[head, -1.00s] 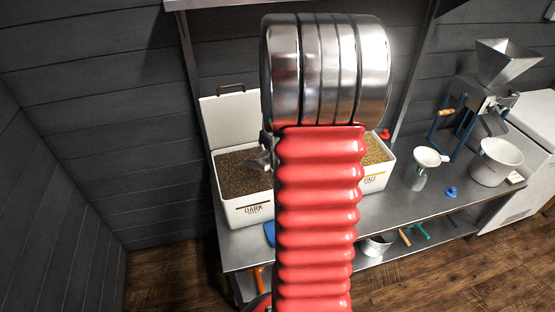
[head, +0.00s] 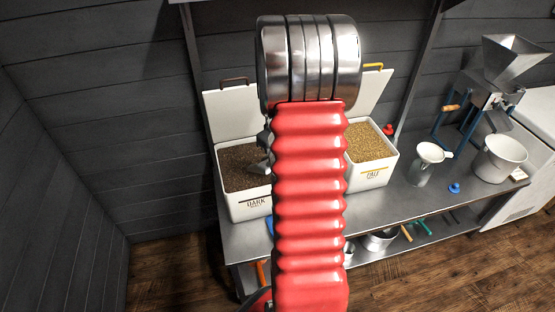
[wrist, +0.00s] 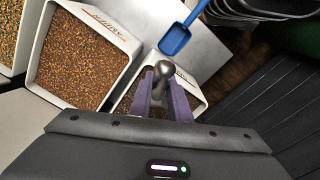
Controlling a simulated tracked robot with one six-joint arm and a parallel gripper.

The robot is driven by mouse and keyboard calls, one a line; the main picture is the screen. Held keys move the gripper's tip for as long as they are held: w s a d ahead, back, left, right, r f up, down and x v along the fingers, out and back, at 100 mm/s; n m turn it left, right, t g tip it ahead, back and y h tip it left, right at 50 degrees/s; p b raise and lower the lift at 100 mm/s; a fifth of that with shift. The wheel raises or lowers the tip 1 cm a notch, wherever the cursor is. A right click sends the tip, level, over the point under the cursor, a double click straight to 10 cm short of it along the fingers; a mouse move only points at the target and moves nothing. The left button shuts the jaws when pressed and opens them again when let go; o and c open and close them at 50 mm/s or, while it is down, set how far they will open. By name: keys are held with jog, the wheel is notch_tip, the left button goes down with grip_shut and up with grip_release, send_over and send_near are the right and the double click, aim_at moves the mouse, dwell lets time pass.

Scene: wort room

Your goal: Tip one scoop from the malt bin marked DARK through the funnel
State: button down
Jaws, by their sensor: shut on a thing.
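The bin marked DARK (head: 249,208) stands open at the left of the bench in the head view, full of dark brown malt. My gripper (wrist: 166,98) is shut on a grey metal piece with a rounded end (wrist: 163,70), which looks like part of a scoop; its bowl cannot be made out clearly. Gripper and piece are over the dark bin (wrist: 199,99) in the wrist view. In the head view my red arm hides most of the gripper. The white funnel (head: 431,151) sits in a clear jar (head: 419,174) further right on the bench.
The open PALE bin (head: 371,178) stands right of my arm. Another bin of brown grain (wrist: 124,41) shows in the wrist view, between dark and pale. A blue scoop (wrist: 175,40) lies before the bins. A mill (head: 489,98) and white pot (head: 500,158) stand at the right.

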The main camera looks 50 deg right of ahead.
jog(key=shift+w+f+g, duration=0.2)
jog(key=shift+w+f, duration=0.1)
jog(key=shift+f, duration=0.6)
jog(key=shift+w+f+g, duration=0.2)
jog(key=shift+w+f, duration=0.1)
jog(key=shift+f, duration=0.55)
jog(key=shift+w+d+f+t, duration=0.15)
jog(key=shift+w+f+t, duration=0.4)
jog(key=shift+w+f, duration=0.85)
jog(key=shift+w+d+f+t, duration=0.15)
jog(key=shift+w+f+t, duration=0.4)
jog(key=shift+w+f, duration=0.85)
jog(key=s+r+t, duration=0.5)
jog(key=s, duration=0.2)
jog(key=shift+s+a+h, duration=0.15)
jog(key=shift+a+h, duration=0.15)
jog(key=shift+r, duration=0.1)
